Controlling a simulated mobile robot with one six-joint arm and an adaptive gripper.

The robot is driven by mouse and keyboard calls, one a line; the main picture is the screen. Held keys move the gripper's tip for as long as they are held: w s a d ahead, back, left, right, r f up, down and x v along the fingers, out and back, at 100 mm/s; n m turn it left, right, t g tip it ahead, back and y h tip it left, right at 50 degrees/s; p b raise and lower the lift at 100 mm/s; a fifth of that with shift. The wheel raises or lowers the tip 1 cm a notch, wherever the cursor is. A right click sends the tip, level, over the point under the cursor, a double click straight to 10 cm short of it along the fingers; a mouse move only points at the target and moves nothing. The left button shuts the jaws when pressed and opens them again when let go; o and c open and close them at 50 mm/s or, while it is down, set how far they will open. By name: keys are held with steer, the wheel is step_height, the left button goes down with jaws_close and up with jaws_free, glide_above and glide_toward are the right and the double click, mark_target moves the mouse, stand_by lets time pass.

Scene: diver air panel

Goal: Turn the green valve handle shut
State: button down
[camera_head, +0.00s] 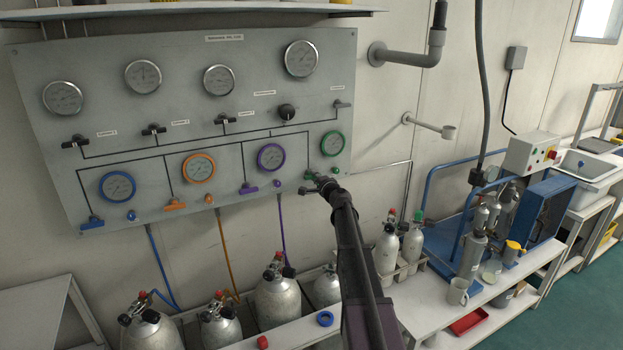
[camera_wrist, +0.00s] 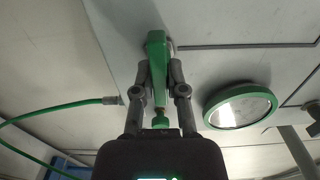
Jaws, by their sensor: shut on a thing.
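The green valve handle (camera_wrist: 157,55) is a tapered lever in the wrist view, standing between the two fingers of my gripper (camera_wrist: 158,78). The fingers are shut on it from both sides. Its wider end sits by the panel face. In the head view the green handle (camera_head: 311,175) shows only as a small patch below the green-rimmed gauge (camera_head: 332,143). My gripper (camera_head: 312,188) is at the lower right corner of the grey panel (camera_head: 225,105) and partly hides the handle there. The handle's exact angle cannot be told from the head view.
Blue (camera_head: 90,222), orange (camera_head: 175,205) and purple (camera_head: 249,188) handles line the panel to the left. In the wrist view a green hose (camera_wrist: 60,108) runs left of the handle and the green-rimmed gauge (camera_wrist: 240,106) is right of my fingers. Gas cylinders (camera_head: 278,298) stand below.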

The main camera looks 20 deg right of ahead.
steer(key=c, duration=0.7)
jaws_free()
steer(key=shift+s, duration=0.1)
steer(key=s, duration=1.1)
steer(key=shift+s+d, duration=0.25)
steer(key=shift+s, duration=0.15)
